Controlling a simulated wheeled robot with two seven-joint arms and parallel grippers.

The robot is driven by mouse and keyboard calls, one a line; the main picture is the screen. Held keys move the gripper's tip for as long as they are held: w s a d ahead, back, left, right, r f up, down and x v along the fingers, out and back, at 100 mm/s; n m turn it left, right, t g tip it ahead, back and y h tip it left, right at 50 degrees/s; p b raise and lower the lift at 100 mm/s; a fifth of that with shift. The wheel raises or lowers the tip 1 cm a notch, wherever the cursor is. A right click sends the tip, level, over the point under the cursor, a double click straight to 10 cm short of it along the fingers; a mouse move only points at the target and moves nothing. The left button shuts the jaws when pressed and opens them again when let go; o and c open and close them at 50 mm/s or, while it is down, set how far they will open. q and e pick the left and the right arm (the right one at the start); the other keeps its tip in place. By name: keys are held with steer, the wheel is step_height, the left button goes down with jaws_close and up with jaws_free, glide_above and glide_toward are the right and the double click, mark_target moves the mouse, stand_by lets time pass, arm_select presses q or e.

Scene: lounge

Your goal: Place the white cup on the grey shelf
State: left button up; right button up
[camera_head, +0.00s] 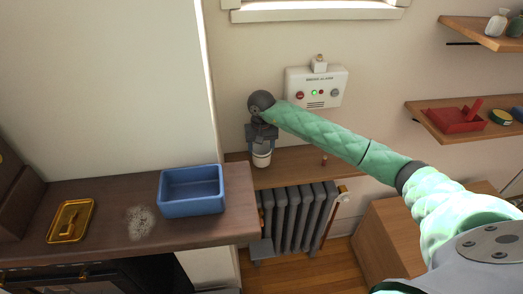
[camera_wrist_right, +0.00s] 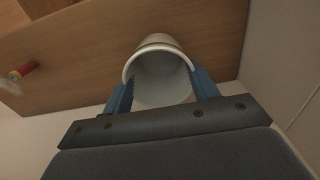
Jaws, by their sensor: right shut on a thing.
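The white cup (camera_head: 261,159) is upright, held in my right gripper (camera_head: 261,146) at the left end of the wooden shelf above the radiator (camera_head: 290,167). In the right wrist view the cup (camera_wrist_right: 160,80) sits between the two blue fingers, its open mouth facing the camera. Both fingers press on its sides. I cannot tell whether its base touches the shelf or hangs just above it. This shelf looks brown, and no plainly grey shelf stands out. My left gripper is not in view.
A grey radiator (camera_head: 298,217) is below and an alarm box (camera_head: 316,87) above. A brown counter (camera_head: 105,233) carries a blue bin (camera_head: 192,205) and a yellow tray (camera_head: 85,208).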

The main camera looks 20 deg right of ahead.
steer(key=shift+w+f+p, duration=0.1)
steer(key=shift+f+p, duration=0.2)
steer(key=shift+f, duration=0.85)
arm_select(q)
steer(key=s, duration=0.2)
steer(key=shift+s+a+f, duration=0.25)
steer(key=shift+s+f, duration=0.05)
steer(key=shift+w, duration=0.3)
arm_select(e)
steer(key=shift+f, duration=0.1)
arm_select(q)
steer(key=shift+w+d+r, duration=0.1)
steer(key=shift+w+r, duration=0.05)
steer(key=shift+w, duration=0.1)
arm_select(e)
steer(key=o, duration=1.1)
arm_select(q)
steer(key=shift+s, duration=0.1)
